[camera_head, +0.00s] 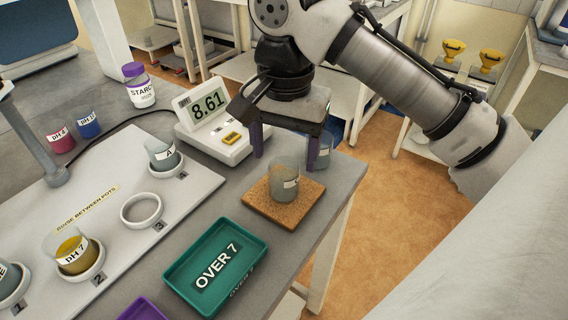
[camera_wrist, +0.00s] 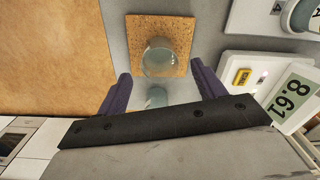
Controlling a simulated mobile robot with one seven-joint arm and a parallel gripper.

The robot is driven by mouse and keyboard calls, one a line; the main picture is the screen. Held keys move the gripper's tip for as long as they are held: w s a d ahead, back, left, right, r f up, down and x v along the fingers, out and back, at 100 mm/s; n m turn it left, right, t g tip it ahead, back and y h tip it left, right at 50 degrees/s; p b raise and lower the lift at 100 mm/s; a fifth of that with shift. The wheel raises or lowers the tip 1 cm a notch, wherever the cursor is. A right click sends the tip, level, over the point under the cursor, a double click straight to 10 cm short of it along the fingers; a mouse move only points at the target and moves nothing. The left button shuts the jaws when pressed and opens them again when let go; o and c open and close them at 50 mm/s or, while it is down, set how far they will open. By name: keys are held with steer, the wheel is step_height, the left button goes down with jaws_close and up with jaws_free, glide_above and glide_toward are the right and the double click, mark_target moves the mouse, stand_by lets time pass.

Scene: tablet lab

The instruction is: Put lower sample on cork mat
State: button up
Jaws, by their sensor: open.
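A clear grey-tinted beaker (camera_head: 284,182) with a small white label stands upright on the square cork mat (camera_head: 258,207). In the wrist view this beaker (camera_wrist: 160,57) is on the mat (camera_wrist: 180,23), just past the fingertips. A second similar beaker (camera_head: 323,152) stands near the bench's right edge, partly hidden by my right finger. In the wrist view the second beaker (camera_wrist: 156,97) shows between the fingers, closer to the palm, partly cut off by it. My gripper (camera_head: 288,157) is open, with purple fingers pointing down behind the mat. I cannot tell whether it touches either beaker.
A meter (camera_head: 215,125) reading 8.61 stands left of my gripper. A board (camera_head: 110,214) holds cups in rings, including beaker A (camera_head: 162,153); ring 3 (camera_head: 141,210) is empty. An empty green OVER 7 tray (camera_head: 215,268) lies in front. The bench edge drops to the floor at right.

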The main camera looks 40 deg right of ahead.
step_height(320, 180, up, 8)
steer(key=shift+f+p, duration=0.2)
steer(key=shift+p, duration=0.15)
steer(key=shift+s, duration=0.1)
stand_by(0.3)
